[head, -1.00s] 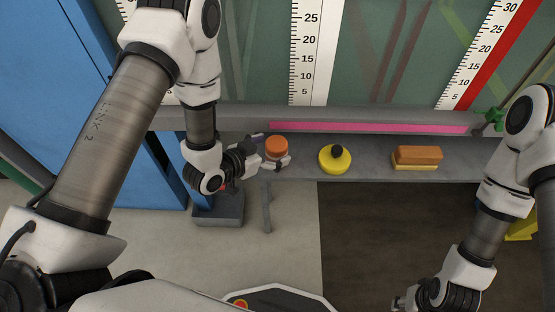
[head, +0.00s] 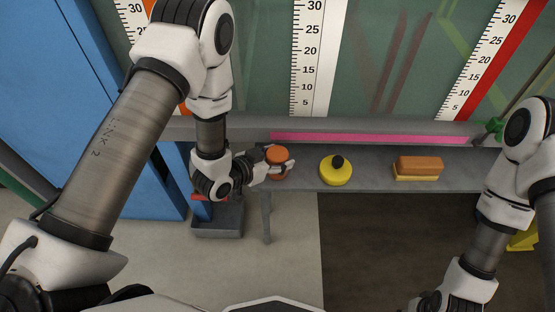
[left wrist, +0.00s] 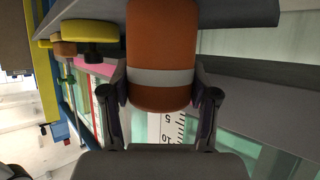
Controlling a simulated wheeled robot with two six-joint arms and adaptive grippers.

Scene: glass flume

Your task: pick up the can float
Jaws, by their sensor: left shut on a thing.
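The can float is an orange cylinder with a pale grey band. It stands at the left end of the grey shelf in the head view (head: 277,155). In the left wrist view the can float (left wrist: 160,50) fills the upper middle, between the two fingers. My left gripper (head: 279,165) is shut on it, one finger on each side; it also shows in the left wrist view (left wrist: 160,95). I cannot tell whether the can's base touches the shelf. My right gripper (head: 425,304) is low at the right in the head view, cut by the frame's bottom edge.
A yellow round float with a black knob (head: 336,172) stands right of the can on the grey shelf (head: 375,178). An orange and yellow block (head: 418,167) lies farther right. The glass wall with ruler strips (head: 312,60) rises behind. A grey bin (head: 218,221) stands below left.

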